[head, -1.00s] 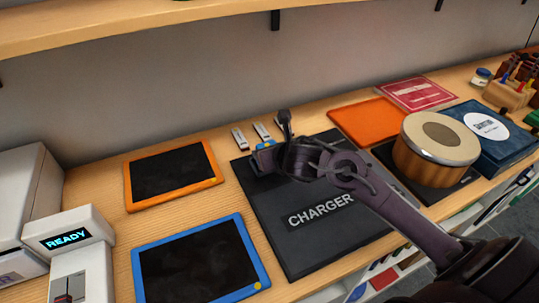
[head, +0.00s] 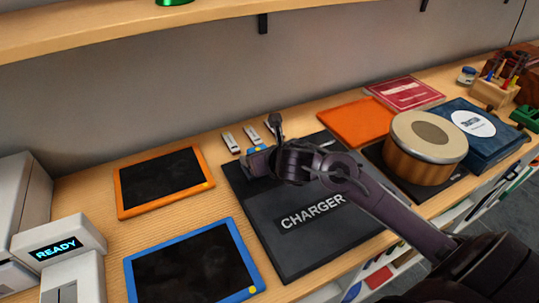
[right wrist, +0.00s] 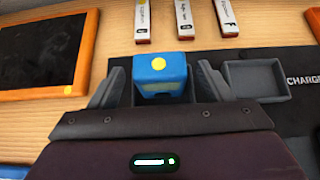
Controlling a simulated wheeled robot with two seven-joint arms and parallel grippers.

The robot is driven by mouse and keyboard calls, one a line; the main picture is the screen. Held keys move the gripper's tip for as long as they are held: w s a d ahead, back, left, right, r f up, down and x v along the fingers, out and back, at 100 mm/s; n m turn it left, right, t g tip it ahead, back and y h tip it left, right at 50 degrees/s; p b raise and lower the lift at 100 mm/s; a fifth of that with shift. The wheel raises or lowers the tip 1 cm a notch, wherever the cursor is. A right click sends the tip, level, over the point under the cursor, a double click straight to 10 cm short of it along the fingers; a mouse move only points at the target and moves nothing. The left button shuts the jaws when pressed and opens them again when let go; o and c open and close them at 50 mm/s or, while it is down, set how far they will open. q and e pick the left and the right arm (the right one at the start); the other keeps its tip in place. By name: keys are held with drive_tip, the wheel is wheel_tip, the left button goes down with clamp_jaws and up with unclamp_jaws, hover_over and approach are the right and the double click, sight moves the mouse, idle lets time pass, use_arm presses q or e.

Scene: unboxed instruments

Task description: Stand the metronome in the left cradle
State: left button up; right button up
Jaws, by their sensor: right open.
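The metronome looks to be the small blue block with a yellow dot on top (right wrist: 159,72), upright between the fingers of my right gripper (right wrist: 158,88). The fingers are open, one on each side of it. In the head view my right gripper (head: 262,158) is at the far left corner of the black charger mat (head: 290,240), and a bit of the blue block (head: 257,149) shows behind it. An empty grey cradle (right wrist: 258,80) is right of the block in the wrist view. My left gripper is out of view.
White labelled sticks (right wrist: 183,18) lie just behind the mat. An orange-framed tablet (head: 165,181) and a blue-framed tablet (head: 195,266) lie to the left. A drum-like tin (head: 425,147) stands to the right. A wooden shelf (head: 150,28) hangs above.

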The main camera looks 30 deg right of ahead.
drive_tip(key=p+v, duration=0.2)
drive_tip(key=v, duration=0.9)
drive_tip(key=shift+p, duration=0.35)
drive_tip(key=shift+s+r, duration=0.1)
drive_tip(key=shift+s, duration=0.1)
